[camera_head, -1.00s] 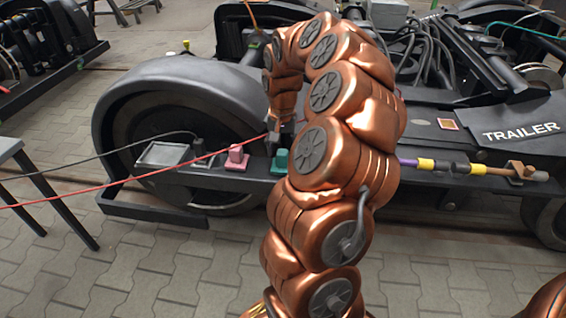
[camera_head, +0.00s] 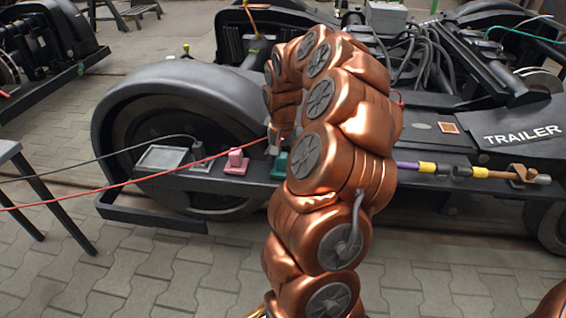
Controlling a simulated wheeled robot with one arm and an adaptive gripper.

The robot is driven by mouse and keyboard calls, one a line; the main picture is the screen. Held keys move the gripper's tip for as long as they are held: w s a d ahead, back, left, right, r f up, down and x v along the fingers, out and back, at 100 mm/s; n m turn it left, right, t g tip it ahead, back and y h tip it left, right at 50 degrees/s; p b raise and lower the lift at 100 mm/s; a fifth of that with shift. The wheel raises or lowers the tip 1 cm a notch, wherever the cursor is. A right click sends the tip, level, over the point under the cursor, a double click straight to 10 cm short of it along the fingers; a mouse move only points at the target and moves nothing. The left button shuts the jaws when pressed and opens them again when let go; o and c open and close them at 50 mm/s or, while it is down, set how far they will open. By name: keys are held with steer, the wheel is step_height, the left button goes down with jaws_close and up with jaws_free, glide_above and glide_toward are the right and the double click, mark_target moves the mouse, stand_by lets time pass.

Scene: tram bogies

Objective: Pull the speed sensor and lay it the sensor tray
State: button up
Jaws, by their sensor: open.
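A shallow grey tray (camera_head: 148,168) sits at the left end of the dark bogie ledge. To its right stand a small grey block with a black cable (camera_head: 199,156), a pink block (camera_head: 237,163) and a teal block (camera_head: 279,167). I cannot tell for sure which of these is the speed sensor. My gripper (camera_head: 274,147) points down just above or beside the teal block, and its fingers are small and partly hidden by my arm. It is open, and I see nothing held in it. Whether it touches the teal block cannot be told.
A red cable (camera_head: 120,183) and a black cable (camera_head: 95,156) cross to the left in front of the wheel. A purple and yellow rod (camera_head: 428,167) lies along the ledge at right, near the TRAILER frame (camera_head: 522,134). The paved floor in front is clear.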

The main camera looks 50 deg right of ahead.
mark_target(282, 155)
stand_by(0.8)
jaws_close()
steer(key=shift+r, duration=0.2)
stand_by(0.4)
steer(key=shift+r+p, duration=1.35)
steer(key=shift+r, duration=1.45)
